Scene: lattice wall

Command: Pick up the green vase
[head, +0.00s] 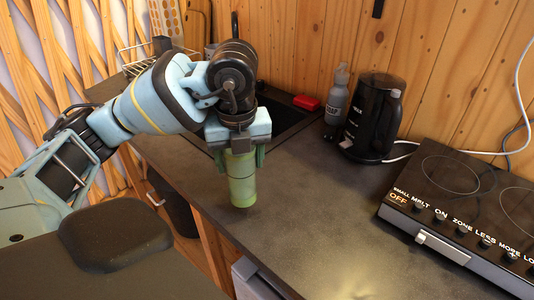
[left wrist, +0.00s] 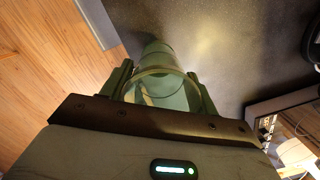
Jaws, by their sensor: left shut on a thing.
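The green vase (head: 241,182) stands upright at the front edge of the dark countertop (head: 310,205) in the head view. My left gripper (head: 240,155) comes down over it from above and is shut on its upper part, one finger on each side. In the left wrist view the vase (left wrist: 160,80) sits between the two fingers of the left gripper (left wrist: 160,88), with its round open rim towards the camera. Whether its base touches the counter is hard to tell. My right gripper is not in view.
A black kettle (head: 373,118) and a grey bottle (head: 337,97) stand at the back by the wooden wall. A black hob (head: 450,205) is at the right. A red item (head: 306,102) lies by the sink. The counter between vase and hob is clear.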

